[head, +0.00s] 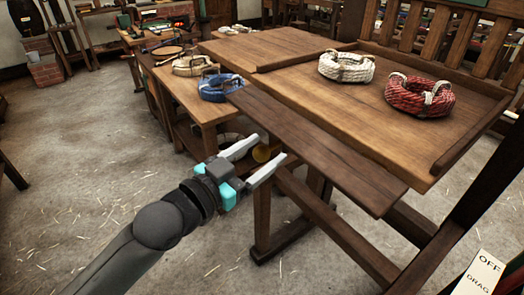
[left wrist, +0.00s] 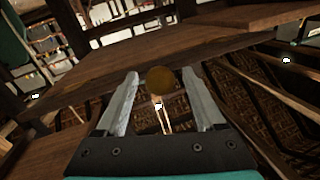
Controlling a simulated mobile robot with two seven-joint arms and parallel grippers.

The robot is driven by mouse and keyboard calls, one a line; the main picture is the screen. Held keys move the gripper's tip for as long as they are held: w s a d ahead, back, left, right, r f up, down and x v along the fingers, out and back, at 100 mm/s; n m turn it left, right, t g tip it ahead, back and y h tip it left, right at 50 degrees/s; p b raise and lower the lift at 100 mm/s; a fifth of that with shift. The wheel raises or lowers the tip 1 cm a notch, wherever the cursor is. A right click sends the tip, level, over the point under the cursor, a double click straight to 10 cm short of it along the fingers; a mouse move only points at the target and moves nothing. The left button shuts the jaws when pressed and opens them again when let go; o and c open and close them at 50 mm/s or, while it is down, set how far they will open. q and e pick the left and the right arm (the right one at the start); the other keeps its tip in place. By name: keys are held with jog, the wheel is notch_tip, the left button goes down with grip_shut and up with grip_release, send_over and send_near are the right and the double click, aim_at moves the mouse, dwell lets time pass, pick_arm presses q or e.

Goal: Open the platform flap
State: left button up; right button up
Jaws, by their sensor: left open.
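The wooden platform (head: 330,110) stands at the upper right with a raised rim. A long plank (head: 320,143) runs along its near edge, and a flat panel (head: 265,47) forms its left part. I cannot tell which board is the flap. A round brass-coloured knob (head: 262,153) hangs below the plank, and the left wrist view shows it (left wrist: 160,80) with a pale cord or strip under it. My left gripper (head: 269,148) is open. In the left wrist view its fingers (left wrist: 159,76) stand either side of the knob, with gaps. My right gripper is not in view.
A white rope coil (head: 346,66) and a red one (head: 419,96) lie on the platform. Blue (head: 220,86) and tan (head: 194,65) coils lie on a lower bench at left. Wooden legs and braces fill the space under the platform.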

pick_arm(q)
jog(key=shift+w+d, duration=0.15)
jog(key=shift+w, duration=0.05)
grip_shut()
dwell(0.6)
dwell(0.8)
